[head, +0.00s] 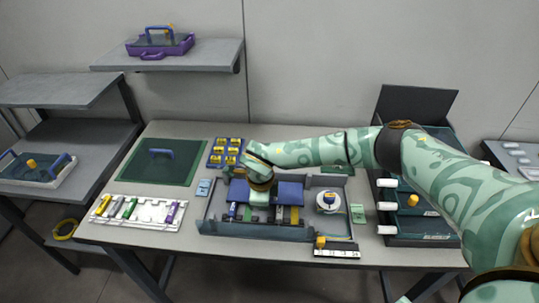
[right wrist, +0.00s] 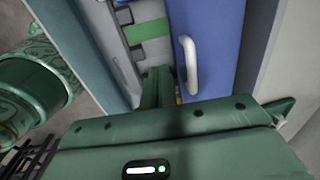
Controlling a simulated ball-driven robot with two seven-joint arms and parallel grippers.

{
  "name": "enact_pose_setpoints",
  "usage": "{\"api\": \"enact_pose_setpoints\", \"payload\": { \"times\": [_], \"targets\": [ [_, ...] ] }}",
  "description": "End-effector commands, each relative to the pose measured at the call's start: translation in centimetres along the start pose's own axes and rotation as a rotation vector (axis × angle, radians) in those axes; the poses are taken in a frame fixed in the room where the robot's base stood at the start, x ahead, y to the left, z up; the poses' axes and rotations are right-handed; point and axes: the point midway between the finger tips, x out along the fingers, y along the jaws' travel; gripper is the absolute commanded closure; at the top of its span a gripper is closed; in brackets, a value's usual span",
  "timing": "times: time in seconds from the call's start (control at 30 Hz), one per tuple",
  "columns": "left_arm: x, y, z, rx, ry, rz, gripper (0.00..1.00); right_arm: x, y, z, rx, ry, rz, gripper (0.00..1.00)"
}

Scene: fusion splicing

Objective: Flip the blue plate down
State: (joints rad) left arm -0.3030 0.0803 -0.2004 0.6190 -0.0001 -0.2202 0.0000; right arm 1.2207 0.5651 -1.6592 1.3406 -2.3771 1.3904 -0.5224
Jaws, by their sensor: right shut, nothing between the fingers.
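The blue plate (head: 291,191) stands in the grey fixture tray (head: 262,232) at the middle of the table. In the right wrist view the blue plate (right wrist: 220,30) fills the upper right and carries a white handle (right wrist: 188,65). My right gripper (head: 258,192) reaches in from the right and is over the tray, in front of the plate, hiding part of it. In the right wrist view its shut, empty fingers (right wrist: 158,88) are beside the handle; whether they touch the plate, I cannot tell. My left gripper is not in view.
A white rack (head: 137,212) with coloured pieces sits at the table's left front. Behind it lies a green mat (head: 158,163) with a blue handle. A blue tray of yellow pieces (head: 225,153) stands behind the fixture. A dark drawer unit (head: 420,215) stands to the right.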

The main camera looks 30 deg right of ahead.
Motion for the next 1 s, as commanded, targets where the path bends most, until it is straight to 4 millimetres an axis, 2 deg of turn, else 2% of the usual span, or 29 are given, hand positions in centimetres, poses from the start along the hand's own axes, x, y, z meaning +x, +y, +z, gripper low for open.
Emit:
{"api": "enact_pose_setpoints", "payload": {
  "times": [0.4,1.0],
  "targets": [
    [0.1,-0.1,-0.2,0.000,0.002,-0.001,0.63,1.6,-0.2,0.4,-0.001,-0.001,0.001,1.00],
    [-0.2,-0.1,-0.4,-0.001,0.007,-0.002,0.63,1.3,-0.3,0.4,0.000,-0.001,0.001,1.00]
  ]
}}
